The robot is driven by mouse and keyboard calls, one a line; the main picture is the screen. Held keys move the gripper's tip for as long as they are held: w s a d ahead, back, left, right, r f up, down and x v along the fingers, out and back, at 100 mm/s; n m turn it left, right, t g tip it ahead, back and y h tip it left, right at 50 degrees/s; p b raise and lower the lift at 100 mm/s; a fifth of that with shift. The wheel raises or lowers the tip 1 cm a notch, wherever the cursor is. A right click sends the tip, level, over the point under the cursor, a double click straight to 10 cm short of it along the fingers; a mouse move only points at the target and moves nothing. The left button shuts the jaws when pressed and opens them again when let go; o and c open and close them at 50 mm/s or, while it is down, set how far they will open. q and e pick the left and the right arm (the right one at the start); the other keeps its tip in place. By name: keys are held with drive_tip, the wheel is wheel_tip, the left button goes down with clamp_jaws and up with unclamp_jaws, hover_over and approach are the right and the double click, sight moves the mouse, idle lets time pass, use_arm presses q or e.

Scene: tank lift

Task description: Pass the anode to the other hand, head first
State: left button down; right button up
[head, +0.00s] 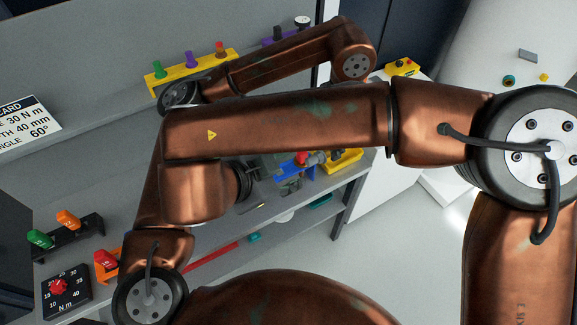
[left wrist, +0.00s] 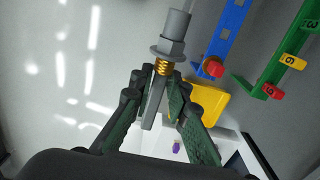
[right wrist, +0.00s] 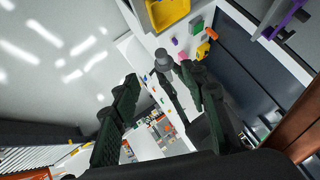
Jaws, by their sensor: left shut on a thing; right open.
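In the left wrist view, my left gripper (left wrist: 156,90) is shut on the shank below the thread, and the grey cylindrical end points up, away from the hand. In the right wrist view, my right gripper (right wrist: 160,85) is open. A grey blunt part, apparently the anode (right wrist: 163,60), shows in the gap between its fingertips; I cannot tell whether it touches them. In the head view my arms hide most of both grippers.
A yellow rack (head: 190,70) with colored handles stands at the bench's back. An orange and green pair of handles and a torque dial (head: 60,287) are at the left. Blue (left wrist: 228,35) and green rails and a yellow tray (left wrist: 207,98) lie beyond the left gripper.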

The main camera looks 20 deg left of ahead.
drive_tip(key=x, duration=1.2)
drive_tip(key=shift+r, duration=0.1)
drive_tip(key=shift+c, duration=0.6)
use_arm(q)
drive_tip(key=shift+w, duration=0.1)
use_arm(e)
clamp_jaws()
use_arm(q)
drive_tip(key=c, duration=1.8)
unclamp_jaws()
drive_tip(key=shift+o, duration=0.2)
